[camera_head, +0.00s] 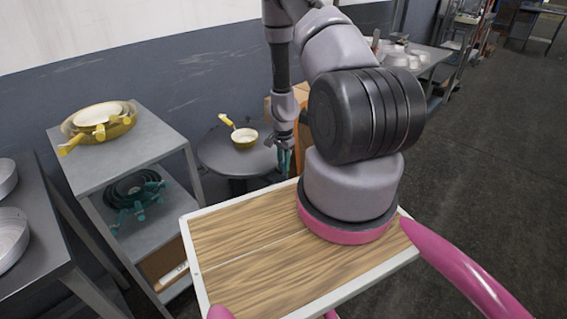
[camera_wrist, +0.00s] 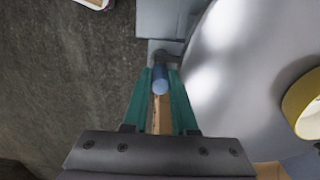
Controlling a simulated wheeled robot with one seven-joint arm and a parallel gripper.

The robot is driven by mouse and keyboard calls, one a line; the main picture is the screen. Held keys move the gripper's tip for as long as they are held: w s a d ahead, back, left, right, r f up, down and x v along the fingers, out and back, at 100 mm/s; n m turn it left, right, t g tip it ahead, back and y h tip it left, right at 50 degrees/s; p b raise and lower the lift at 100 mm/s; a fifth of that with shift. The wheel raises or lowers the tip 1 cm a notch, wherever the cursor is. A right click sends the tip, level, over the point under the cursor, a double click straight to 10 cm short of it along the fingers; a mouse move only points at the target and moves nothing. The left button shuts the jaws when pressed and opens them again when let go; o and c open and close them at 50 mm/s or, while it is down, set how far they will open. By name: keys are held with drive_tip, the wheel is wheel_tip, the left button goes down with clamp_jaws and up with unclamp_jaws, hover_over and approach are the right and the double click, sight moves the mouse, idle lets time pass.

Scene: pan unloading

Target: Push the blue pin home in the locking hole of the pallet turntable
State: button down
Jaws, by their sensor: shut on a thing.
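The pallet turntable is a grey round disc (camera_head: 212,160) on a stand, left of my arm in the head view. Its smooth rim fills the right of the wrist view (camera_wrist: 225,75). My gripper (camera_head: 285,160) points down at the disc's right edge. In the wrist view its teal fingers (camera_wrist: 160,80) are shut on the blue pin (camera_wrist: 160,86), a short round peg. The pin's far end meets a dark fitting (camera_wrist: 162,58) beside the rim. The hole is hidden, and I cannot tell how deep the pin sits. The pin is not clear in the head view.
A yellow pan (camera_head: 244,137) rests on the turntable. A grey shelf unit (camera_head: 130,150) at left holds yellow pans (camera_head: 100,118) and teal-handled pans (camera_head: 132,192). My wood-topped deck lies in front. Open dark floor (camera_head: 480,150) is at right.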

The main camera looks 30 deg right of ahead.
drive_tip(key=shift+f, duration=0.6)
idle(0.3)
drive_tip(key=c, duration=0.6)
unclamp_jaws()
drive_tip(key=shift+w, duration=0.1)
drive_tip(key=shift+r, duration=0.15)
drive_tip(key=shift+w+r, duration=0.1)
drive_tip(key=shift+r, duration=0.25)
drive_tip(key=r, duration=0.9)
drive_tip(key=shift+s+d+r, duration=0.1)
drive_tip(key=shift+s+r, duration=0.2)
drive_tip(key=shift+r, duration=0.1)
